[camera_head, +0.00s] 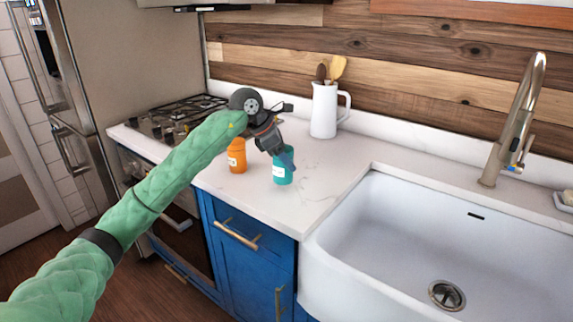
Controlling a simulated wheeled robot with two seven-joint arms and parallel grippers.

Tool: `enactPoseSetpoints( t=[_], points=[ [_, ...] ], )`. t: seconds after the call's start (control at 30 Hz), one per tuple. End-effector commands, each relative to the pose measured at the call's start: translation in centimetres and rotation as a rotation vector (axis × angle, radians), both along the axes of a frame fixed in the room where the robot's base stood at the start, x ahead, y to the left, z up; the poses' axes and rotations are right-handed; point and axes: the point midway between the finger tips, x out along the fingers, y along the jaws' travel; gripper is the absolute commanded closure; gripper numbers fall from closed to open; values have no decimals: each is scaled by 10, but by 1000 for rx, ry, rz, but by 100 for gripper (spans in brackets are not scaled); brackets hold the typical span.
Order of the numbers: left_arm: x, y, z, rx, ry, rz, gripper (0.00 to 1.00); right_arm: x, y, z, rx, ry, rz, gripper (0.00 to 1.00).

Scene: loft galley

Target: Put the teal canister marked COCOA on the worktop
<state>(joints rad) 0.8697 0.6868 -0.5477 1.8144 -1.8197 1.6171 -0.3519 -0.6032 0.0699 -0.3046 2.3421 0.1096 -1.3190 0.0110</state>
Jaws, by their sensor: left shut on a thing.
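A teal canister (281,175) with a white label is at the front part of the white worktop (320,190), left of the sink. The label is too small to read. My left gripper (287,160) reaches down from above and is shut on the teal canister's upper part, hiding some of it. The canister looks upright, and its base appears at the worktop surface; I cannot tell whether it bears on it. My right gripper is not in view.
An orange canister (237,157) stands just left of the teal one. A white jug (324,110) with wooden utensils stands behind. A gas hob (170,116) is at left. The white sink (400,230) and tap (517,125) are at right. The worktop between jug and sink is clear.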

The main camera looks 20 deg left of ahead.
Motion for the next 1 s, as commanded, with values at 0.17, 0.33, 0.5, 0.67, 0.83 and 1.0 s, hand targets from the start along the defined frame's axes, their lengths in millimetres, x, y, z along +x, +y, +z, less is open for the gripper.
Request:
enactPoseSetpoints(
  t=[0.17,0.33,0.5,0.67,0.83,1.0],
  points=[
    [0,-1,-20,-3,2,1,73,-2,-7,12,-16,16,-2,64],
    [0,0,-26,-2,-1,0,73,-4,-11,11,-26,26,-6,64],
    [0,0,-26,-1,0,1,73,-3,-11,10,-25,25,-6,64],
    [0,0,-28,-1,0,1,73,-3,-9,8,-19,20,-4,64],
    [0,0,-28,-1,0,1,23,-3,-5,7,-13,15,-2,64],
    [0,0,-29,-1,0,1,23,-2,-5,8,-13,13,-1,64]
  ],
)
